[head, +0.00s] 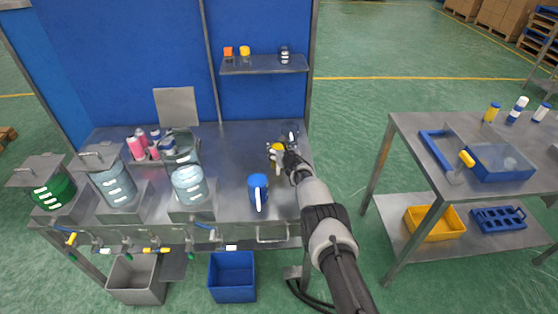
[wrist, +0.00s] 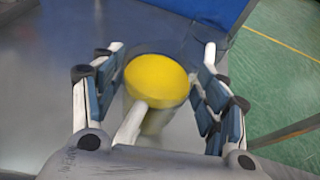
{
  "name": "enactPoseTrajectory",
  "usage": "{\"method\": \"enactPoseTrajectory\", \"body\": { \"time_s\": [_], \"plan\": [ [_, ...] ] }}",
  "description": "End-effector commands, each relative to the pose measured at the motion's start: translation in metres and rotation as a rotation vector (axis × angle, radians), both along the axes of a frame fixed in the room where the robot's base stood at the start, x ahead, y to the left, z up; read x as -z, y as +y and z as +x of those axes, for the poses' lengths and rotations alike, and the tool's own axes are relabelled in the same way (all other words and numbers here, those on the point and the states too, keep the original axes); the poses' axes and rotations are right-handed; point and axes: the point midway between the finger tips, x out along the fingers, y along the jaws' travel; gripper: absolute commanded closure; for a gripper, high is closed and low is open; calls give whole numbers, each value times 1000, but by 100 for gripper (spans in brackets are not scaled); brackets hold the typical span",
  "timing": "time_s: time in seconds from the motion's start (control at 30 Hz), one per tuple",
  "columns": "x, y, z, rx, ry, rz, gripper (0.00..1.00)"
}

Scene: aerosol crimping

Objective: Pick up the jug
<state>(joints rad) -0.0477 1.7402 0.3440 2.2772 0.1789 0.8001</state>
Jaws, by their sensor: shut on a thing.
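A jug with a yellow top or content (wrist: 157,80) and a pale handle fills the middle of the wrist view. My gripper (wrist: 158,92) has its fingers on both sides of it, shut on it. In the head view the yellow jug (head: 276,149) is at the right part of the steel bench, and my gripper (head: 283,154) reaches it from the front right, partly hiding it. A blue jug with a white handle (head: 258,188) stands apart, nearer the bench front. I cannot tell whether the yellow jug touches the bench.
A clear vessel (head: 289,131) stands just behind the yellow jug. Water-filled containers (head: 188,183) and pink cans (head: 136,148) are to the left. A shelf (head: 264,66) hangs above on the back panel. A side table (head: 400,128) with a blue tray (head: 500,165) is at the right.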

Motion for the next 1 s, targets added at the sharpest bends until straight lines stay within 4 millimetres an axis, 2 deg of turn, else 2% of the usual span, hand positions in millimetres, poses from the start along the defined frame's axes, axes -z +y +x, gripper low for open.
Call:
{"method": "enactPoseTrajectory", "body": {
  "time_s": [0.07,0.87,1.0],
  "plan": [
    [0,0,0,0,0,0,45],
    [0,0,0,0,0,-1,98],
    [-3,0,1,-1,-6,1,99]
  ]
}}
